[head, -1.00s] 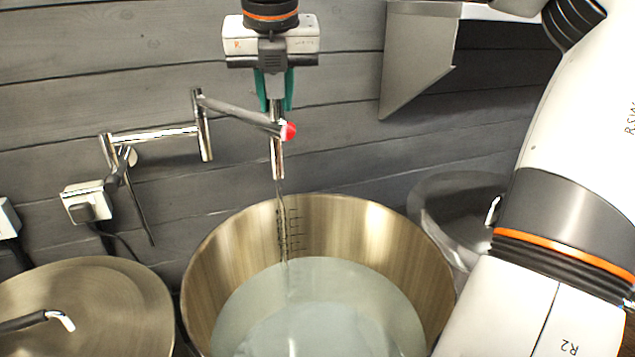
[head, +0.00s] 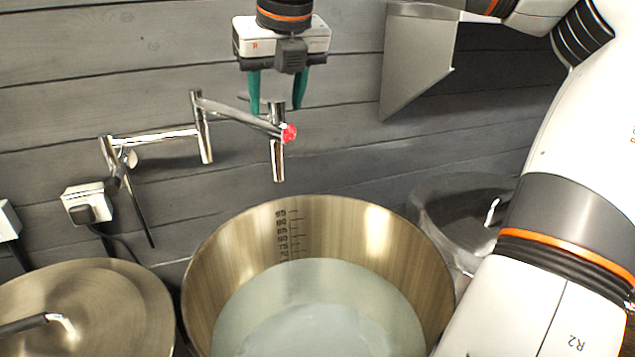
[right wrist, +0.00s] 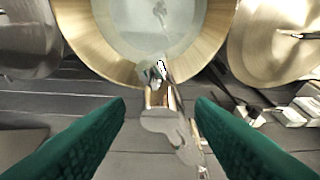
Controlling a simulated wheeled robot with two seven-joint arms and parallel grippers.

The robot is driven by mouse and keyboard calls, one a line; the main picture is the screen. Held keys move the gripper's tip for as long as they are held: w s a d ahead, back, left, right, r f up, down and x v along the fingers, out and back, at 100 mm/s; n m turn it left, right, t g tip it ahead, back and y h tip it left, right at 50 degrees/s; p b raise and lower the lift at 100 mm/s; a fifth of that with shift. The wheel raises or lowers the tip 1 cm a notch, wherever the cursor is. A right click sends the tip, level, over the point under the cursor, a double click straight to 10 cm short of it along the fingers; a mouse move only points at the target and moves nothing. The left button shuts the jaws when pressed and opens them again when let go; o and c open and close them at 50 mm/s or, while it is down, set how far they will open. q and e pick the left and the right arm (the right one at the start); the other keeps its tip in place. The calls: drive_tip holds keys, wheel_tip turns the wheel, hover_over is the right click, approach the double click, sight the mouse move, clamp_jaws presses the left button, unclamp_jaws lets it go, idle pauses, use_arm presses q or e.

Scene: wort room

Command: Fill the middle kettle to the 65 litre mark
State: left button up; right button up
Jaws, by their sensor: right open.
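The middle kettle (head: 425,235) is an open steel pot, partly filled with water (head: 320,300). A dark scale (head: 283,235) is on its inner back wall. Several marks show above the water; the lowest figure is hard to read. The folding wall tap (head: 240,114) reaches over the kettle's back edge, its spout (head: 278,162) pointing down with no stream showing. My right gripper (head: 278,110) is open, its green fingers apart around the tap's end. The right wrist view shows the tap (right wrist: 165,125) between the fingers, with no clear grip. My left gripper is not in view.
A lidded kettle (head: 110,290) stands at left and another lidded kettle (head: 460,205) at right, partly behind my arm. Wall sockets (head: 85,203) with cables are at left. A metal bracket (head: 415,60) is on the plank wall at upper right.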

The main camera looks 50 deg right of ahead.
drive_tip(key=b+v, duration=0.1)
drive_tip(key=v, duration=1)
drive_tip(key=shift+s+a+r+b, duration=0.15)
drive_tip(key=shift+s+r+b, duration=0.05)
drive_tip(key=shift+r+b, duration=0.15)
drive_tip(key=shift+f, duration=0.1)
